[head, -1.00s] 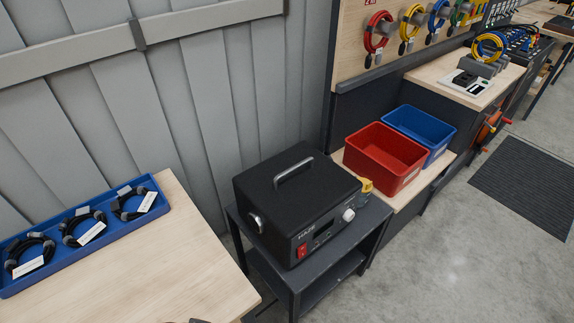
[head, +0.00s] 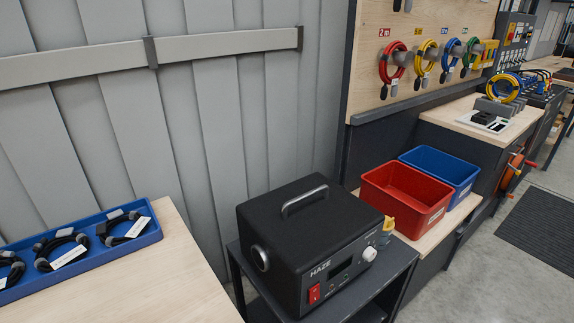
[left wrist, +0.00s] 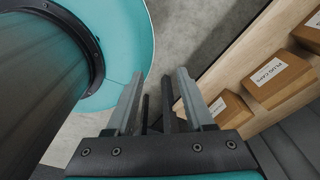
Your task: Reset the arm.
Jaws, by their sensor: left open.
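My left gripper (left wrist: 157,103) shows in the left wrist view, with its two fingers apart and nothing between them. It hangs above the grey floor, beside my own teal base and dark column. Neither gripper shows in the head view, and my right gripper is in no view.
A black haze machine (head: 310,240) stands on a dark stand (head: 385,290). Red (head: 405,198) and blue (head: 443,175) bins sit beyond it. A blue tray (head: 85,255) of cable coils lies on the left table (head: 150,290). Cardboard boxes (left wrist: 278,78) sit on a wooden shelf (left wrist: 243,50) near my left gripper.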

